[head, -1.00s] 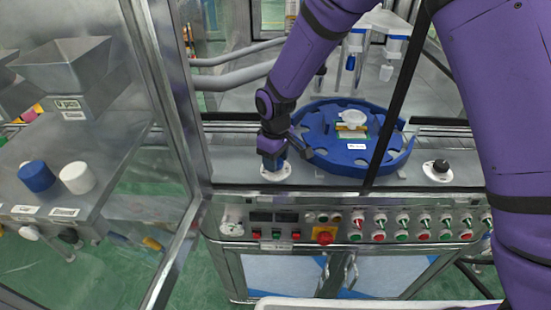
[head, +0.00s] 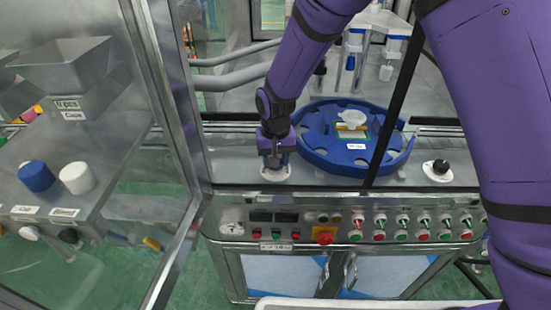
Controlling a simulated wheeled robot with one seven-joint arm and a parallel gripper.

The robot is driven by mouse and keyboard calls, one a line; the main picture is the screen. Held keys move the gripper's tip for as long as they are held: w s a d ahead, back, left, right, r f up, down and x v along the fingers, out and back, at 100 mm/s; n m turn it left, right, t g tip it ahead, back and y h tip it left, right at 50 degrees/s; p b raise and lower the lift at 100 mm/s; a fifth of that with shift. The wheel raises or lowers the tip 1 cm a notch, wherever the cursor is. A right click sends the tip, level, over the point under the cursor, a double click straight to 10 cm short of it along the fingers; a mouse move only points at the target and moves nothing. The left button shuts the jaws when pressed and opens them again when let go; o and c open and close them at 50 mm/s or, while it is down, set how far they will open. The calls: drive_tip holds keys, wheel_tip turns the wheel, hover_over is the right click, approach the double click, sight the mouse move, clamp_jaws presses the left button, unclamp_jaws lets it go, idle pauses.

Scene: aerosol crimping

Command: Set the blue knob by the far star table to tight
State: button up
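My gripper (head: 274,163) points down over a round white dial plate (head: 275,176) on the steel machine deck, left of the blue star table (head: 350,168). Its fingers are around the knob on that plate and look shut on it. The knob is almost wholly hidden by the fingers; only a little blue (head: 285,158) shows between them. The pointer and marks on the plate are too small or covered to read. The star table is a round blue notched disc with a pale funnel-like part (head: 351,118) at its middle.
A black knob (head: 440,166) stands on a white plate at the deck's right. Below is a panel with a red emergency button (head: 324,236) and several switches. A glass-door frame (head: 172,120) is close on the left, with blue (head: 37,176) and white knobs (head: 77,178) behind it.

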drive_tip(key=shift+m, duration=0.5)
drive_tip(key=o, duration=0.9)
drive_tip(key=shift+r, duration=0.1)
wheel_tip(320, 180, up, 11)
drive_tip(key=shift+f, duration=0.2)
idle(0.3)
